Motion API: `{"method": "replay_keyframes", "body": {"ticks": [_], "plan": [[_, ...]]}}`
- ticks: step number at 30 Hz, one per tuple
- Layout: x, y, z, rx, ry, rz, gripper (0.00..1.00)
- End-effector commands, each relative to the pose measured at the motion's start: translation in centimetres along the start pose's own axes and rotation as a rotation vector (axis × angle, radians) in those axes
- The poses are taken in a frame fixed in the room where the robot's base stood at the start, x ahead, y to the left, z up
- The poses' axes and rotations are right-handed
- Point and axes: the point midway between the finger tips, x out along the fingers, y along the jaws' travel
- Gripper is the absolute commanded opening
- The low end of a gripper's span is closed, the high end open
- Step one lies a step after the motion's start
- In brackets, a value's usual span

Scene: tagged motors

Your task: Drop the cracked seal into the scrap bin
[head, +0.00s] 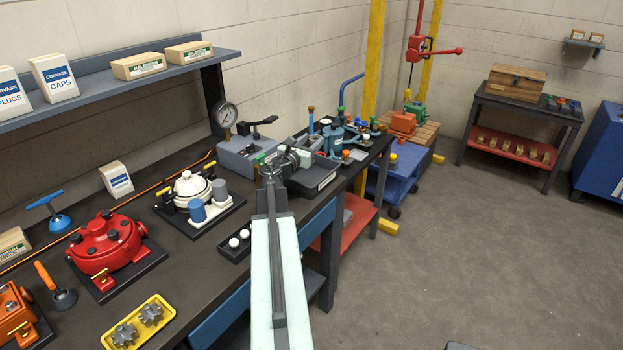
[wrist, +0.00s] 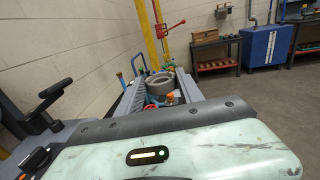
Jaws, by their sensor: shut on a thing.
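My gripper (head: 287,160) is at the end of my outstretched arm, over the far end of the workbench. In the wrist view its two grey fingers (wrist: 155,92) are shut on a grey ring-shaped seal (wrist: 161,83). No crack can be made out on it at this size. In the head view the seal is mostly hidden by the gripper. A dark grey open bin (head: 322,181) with a white label stands just right of and below the gripper. The label is too small to read, so I cannot tell for sure that it is the scrap bin.
A grey gauge block (head: 240,158) stands just left of the gripper. Blue and orange-capped fittings (head: 336,136) stand behind the bin. A white-domed unit (head: 190,186), a red housing (head: 104,245) and a yellow tray (head: 127,338) are on the nearer bench.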

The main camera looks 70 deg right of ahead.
Motion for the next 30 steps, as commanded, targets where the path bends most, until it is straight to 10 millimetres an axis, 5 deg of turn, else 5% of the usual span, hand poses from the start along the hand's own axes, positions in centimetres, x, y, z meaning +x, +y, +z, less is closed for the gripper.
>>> {"method": "replay_keyframes", "body": {"ticks": [8,19,29,30], "plan": [[0.0,0.1,-0.9,0.0,0.0,0.004,0.04],[0.1,0.0,-5.8,0.0,0.0,0.001,0.04],[0.1,-0.1,-6.0,0.0,0.0,0.0,0.04],[0.1,-0.1,-6.0,0.0,0.0,0.0,0.52]]}}
